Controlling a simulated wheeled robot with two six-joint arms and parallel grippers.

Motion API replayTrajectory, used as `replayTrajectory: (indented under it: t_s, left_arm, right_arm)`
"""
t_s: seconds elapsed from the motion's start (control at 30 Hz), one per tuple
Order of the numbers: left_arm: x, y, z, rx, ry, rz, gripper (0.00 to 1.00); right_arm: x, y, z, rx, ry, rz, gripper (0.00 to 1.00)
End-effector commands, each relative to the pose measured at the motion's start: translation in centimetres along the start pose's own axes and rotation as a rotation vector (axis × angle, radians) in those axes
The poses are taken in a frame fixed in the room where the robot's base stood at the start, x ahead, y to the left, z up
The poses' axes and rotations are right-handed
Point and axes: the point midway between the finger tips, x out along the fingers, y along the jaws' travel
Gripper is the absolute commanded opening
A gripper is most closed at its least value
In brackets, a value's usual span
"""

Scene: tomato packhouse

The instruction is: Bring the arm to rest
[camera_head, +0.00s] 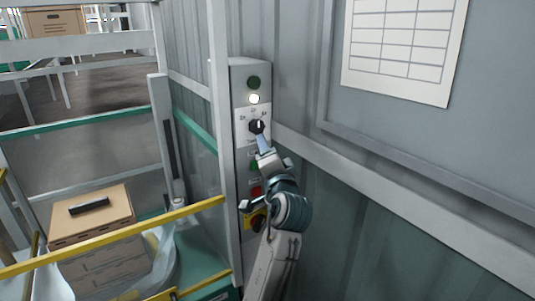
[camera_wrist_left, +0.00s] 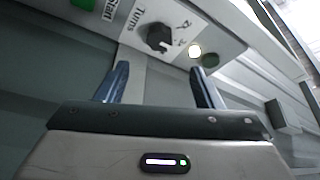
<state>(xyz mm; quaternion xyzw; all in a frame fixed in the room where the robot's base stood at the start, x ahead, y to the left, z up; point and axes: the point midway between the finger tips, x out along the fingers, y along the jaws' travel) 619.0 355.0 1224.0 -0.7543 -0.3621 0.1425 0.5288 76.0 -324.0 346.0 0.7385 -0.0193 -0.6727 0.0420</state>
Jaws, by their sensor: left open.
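A tall grey control panel (camera_head: 243,69) stands against the wall in the head view. Its black rotary knob (camera_head: 257,126) sits on a white label plate marked "Turns" in the wrist view, where the knob (camera_wrist_left: 157,38) shows beyond the fingers. My left gripper (camera_head: 263,145) is just below the knob in the head view. In the wrist view my left gripper (camera_wrist_left: 160,85) has its two blue fingers spread with nothing between them, apart from the knob. My right gripper is not in view.
The panel has a lit white lamp (camera_head: 254,99), a dark green lamp (camera_head: 254,82) and a red and yellow stop button (camera_head: 257,222). A yellow rail (camera_head: 120,236) and cardboard box (camera_head: 92,215) are at left. A paper chart (camera_head: 403,45) hangs at right.

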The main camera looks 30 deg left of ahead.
Motion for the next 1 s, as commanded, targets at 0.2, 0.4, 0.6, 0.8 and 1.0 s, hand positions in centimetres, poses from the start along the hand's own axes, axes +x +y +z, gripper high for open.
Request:
replayTrajectory:
  t_s: [0.2, 0.4, 0.6, 0.8, 1.0]
  left_arm:
    - [0.0, 0.0, 0.0, 0.0, 0.0, 0.0, 0.61]
    - [-0.3, 0.8, 0.5, -0.008, -0.003, 0.021, 0.61]
    - [-3.5, 7.6, 5.7, -0.097, -0.038, 0.227, 0.61]
    - [-10.9, 16.0, 13.5, -0.229, -0.147, 0.557, 0.61]
    - [-20.4, 21.1, 20.9, -0.322, -0.317, 0.87, 0.61]
  right_arm:
    - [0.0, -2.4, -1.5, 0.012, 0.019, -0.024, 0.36]
    - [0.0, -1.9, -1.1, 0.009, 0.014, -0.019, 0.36]
    - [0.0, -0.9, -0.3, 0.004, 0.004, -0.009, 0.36]
    - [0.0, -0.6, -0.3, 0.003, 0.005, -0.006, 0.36]
    - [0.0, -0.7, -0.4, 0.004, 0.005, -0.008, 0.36]
